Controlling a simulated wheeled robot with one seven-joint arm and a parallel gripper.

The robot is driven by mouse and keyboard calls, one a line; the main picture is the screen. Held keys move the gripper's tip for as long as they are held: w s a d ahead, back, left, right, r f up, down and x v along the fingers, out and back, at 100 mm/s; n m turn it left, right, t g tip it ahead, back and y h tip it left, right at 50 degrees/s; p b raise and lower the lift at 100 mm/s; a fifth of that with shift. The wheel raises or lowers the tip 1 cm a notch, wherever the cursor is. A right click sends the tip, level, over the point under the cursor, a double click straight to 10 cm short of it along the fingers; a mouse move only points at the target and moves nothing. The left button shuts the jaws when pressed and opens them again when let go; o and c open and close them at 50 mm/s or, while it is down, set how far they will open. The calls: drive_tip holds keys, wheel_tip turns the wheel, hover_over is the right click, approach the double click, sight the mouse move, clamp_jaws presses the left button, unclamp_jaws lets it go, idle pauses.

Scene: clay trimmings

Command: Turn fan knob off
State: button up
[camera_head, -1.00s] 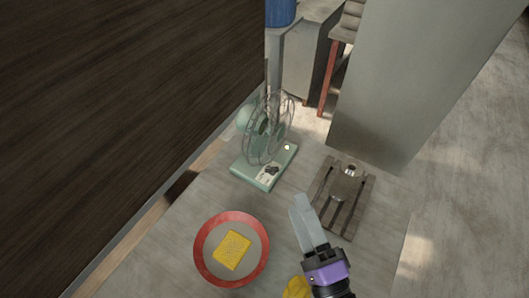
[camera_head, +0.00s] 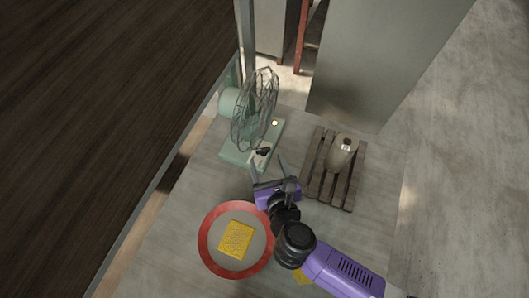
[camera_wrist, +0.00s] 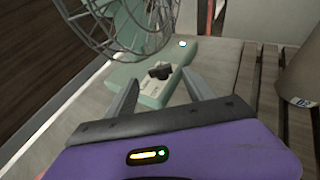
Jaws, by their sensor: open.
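The green table fan (camera_head: 255,108) with a wire cage stands on the grey table. Its dark knob (camera_head: 263,151) is on top of the base (camera_head: 236,156), and it also shows in the wrist view (camera_wrist: 160,71). A small pale round light or button (camera_head: 275,123) is near the base's far corner. My gripper (camera_head: 268,163) is open and empty at the near edge of the fan base. In the wrist view its two fingers (camera_wrist: 163,88) are spread with the knob beyond and between them. I cannot tell whether they touch the base.
A red-rimmed plate (camera_head: 208,259) with a yellow sponge (camera_head: 237,239) lies at the near left. A slatted wooden rack (camera_head: 333,188) bearing a grey-brown rounded object (camera_head: 341,154) is right of the fan. A large grey block (camera_head: 370,60) stands behind.

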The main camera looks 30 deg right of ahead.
sight(264, 152)
drive_tip(key=shift+x, duration=1.9)
clamp_jaws()
drive_tip(key=shift+d, duration=0.15)
drive_tip(key=shift+s+d+n+t+y, duration=0.1)
drive_tip(key=shift+d+n+t+y, duration=0.05)
drive_tip(key=shift+n+y, duration=0.95)
drive_tip(key=shift+s+d+n+t+y, duration=0.1)
drive_tip(key=shift+d+n+t+y, duration=0.05)
drive_tip(key=shift+n+y, duration=0.95)
drive_tip(key=shift+d+f+n+y, duration=0.1)
drive_tip(key=shift+d+n+y, duration=0.15)
drive_tip(key=shift+n+y, duration=0.8)
drive_tip(key=shift+y, duration=0.45)
